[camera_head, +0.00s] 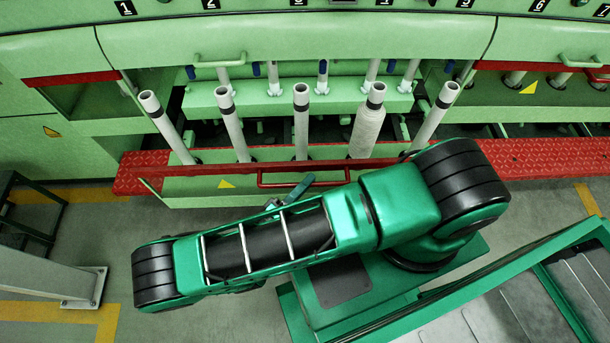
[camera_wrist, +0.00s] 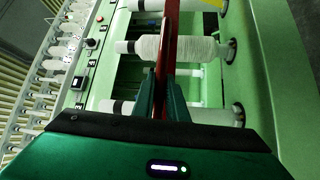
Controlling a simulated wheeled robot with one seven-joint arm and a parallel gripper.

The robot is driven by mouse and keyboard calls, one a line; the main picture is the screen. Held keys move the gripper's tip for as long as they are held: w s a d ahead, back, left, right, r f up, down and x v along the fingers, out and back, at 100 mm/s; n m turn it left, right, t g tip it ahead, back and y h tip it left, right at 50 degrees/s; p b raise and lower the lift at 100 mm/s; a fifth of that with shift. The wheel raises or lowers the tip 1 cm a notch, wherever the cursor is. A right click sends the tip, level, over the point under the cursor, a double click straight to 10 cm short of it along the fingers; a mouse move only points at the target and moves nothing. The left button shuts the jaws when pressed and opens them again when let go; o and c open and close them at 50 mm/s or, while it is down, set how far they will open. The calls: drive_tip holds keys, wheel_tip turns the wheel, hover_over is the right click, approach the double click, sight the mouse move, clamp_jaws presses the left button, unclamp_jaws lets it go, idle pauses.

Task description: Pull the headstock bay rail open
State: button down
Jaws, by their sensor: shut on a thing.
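The bay rail (camera_head: 200,187) is a long green front panel with a red top edge, low in the middle of the machine. Its red handle bar (camera_head: 277,184) sits on the front face. My gripper (camera_head: 302,186) is at the middle of this bar, partly hidden behind my arm. In the wrist view, the dark fingers of my gripper (camera_wrist: 163,90) are shut around the red handle bar (camera_wrist: 171,40), which runs up between them. Pale tubes stand behind the panel; one carries wound yarn (camera_head: 368,132). The rail's right end is hidden by my arm.
Red tread plates (camera_head: 545,158) flank the rail on both sides. A grey post (camera_head: 50,270) with a foot plate stands at the lower left, near a dark stand (camera_head: 30,212). Bare floor (camera_head: 215,317) shows in front, marked with yellow lines.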

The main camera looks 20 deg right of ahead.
drive_tip(key=shift+s+a+f, duration=0.2)
drive_tip(key=shift+s, duration=0.35)
drive_tip(key=c, duration=1.9)
unclamp_jaws()
drive_tip(key=shift+o, duration=0.7)
drive_tip(key=shift+r, duration=0.1)
drive_tip(key=v, duration=1)
drive_tip(key=shift+a, duration=0.35)
drive_tip(key=shift+s, duration=0.2)
